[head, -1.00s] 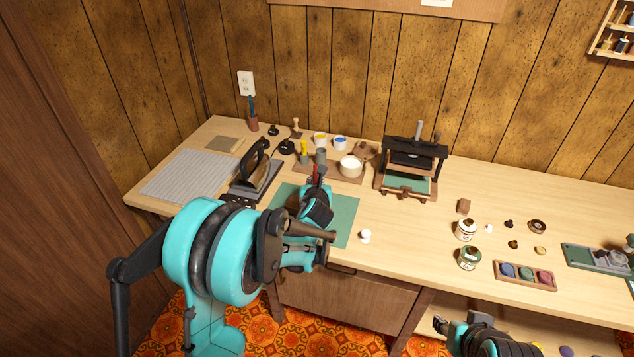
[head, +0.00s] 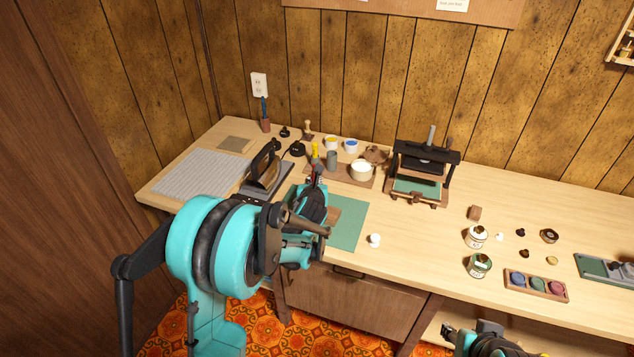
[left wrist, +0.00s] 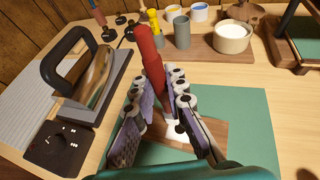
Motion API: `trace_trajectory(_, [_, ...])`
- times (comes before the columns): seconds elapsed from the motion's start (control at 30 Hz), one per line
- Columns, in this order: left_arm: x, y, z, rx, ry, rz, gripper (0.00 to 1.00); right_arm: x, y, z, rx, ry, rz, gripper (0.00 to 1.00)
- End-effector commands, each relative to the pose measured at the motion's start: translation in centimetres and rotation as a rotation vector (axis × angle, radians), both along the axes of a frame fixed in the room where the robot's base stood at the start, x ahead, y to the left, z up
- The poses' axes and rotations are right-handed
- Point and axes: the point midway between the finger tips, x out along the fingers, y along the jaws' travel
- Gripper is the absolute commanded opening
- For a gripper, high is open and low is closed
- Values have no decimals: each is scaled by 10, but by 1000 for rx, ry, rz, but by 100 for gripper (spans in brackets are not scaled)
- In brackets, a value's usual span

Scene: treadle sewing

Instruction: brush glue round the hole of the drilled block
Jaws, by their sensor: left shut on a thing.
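My left gripper (left wrist: 160,100) is shut on a red-handled brush (left wrist: 150,58), which stands up steeply between the fingers. In the head view the left gripper (head: 314,192) is over the green mat (head: 347,228). The drilled block (left wrist: 212,134), a flat brown wooden piece, lies on this mat, below the fingers. A whitish patch with a dark spot shows on the block between the fingers. The brush tip is hidden by the fingers, so I cannot tell whether it touches. My right gripper (head: 452,338) is low at the bottom edge, mostly cut off.
A wooden board behind the mat carries a white pot (left wrist: 233,37), a grey cylinder (left wrist: 182,32) and a yellow-handled tool (left wrist: 154,22). An iron (head: 264,170) stands left of the mat, a press (head: 423,172) to the right. A small white knob (head: 374,240) sits beside the mat.

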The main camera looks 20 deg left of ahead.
Motion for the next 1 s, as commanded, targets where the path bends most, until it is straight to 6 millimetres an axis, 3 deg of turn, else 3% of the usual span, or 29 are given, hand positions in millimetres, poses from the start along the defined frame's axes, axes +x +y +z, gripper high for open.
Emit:
trace_trajectory(0.3, [2,15,2,1,-1,1,0,0,0,0,0,0,0,40])
trace_trajectory(1.0, [1,6,0,1,0,0,0,0,0,0,0,0,0,40])
